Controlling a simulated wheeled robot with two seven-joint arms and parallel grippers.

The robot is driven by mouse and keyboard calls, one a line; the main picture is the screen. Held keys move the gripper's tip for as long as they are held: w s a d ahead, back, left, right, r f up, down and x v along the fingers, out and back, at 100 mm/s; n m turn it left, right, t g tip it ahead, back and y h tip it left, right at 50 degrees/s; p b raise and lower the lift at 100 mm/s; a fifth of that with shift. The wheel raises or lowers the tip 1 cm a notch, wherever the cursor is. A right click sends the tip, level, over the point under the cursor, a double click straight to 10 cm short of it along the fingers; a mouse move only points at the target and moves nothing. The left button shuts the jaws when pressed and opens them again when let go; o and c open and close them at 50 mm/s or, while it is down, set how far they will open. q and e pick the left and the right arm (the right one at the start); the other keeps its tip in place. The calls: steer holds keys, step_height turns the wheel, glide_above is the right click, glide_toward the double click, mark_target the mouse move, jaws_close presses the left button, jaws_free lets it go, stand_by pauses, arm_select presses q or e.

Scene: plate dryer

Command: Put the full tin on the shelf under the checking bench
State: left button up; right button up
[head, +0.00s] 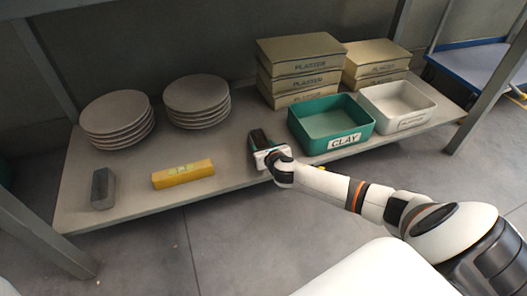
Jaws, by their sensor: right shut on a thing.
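The low grey shelf (222,146) spans the head view between dark grey legs. My right gripper (258,144) reaches in from the right and is at the shelf's front edge, left of the green CLAY bin. It is shut on a small dark thing with green sides (251,143), mostly hidden by the gripper. I cannot tell for sure that this is the full tin, nor whether it touches the shelf board. My left gripper is not in view.
Two plate stacks (116,118) (196,100), a grey block (103,188) and a yellow bar (183,175) are on the left. The green CLAY bin (341,142), a white bin (408,121) and PLASTER boxes (300,82) fill the right. Bare board lies between plates and gripper.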

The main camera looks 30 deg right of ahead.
steer(key=shift+r, duration=0.1)
steer(key=o, duration=1.2)
